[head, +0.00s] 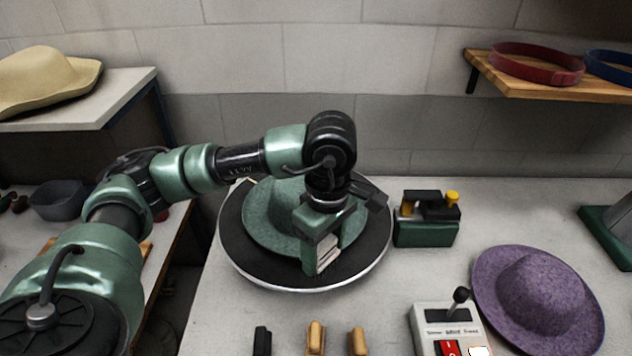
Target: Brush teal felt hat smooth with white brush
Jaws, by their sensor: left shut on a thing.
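The teal felt hat (262,222) lies on a round dark turntable (240,262) with a bright metal rim, left of the middle in the head view. My left arm reaches in from the left over the hat. My left gripper (325,252) points down at the hat's right front side, shut on the white brush (327,262). Only a small pale part of the brush shows between the fingers; whether it touches the felt I cannot tell. The gripper and wrist hide part of the hat's crown and brim. My right gripper is not in view.
A green device with a yellow knob (427,232) stands right of the turntable. A lever box (447,325) and a purple hat (535,300) are at front right. Black (262,341) and tan handles (316,338) stand at the front edge. A wooden shelf (545,86) holds bands.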

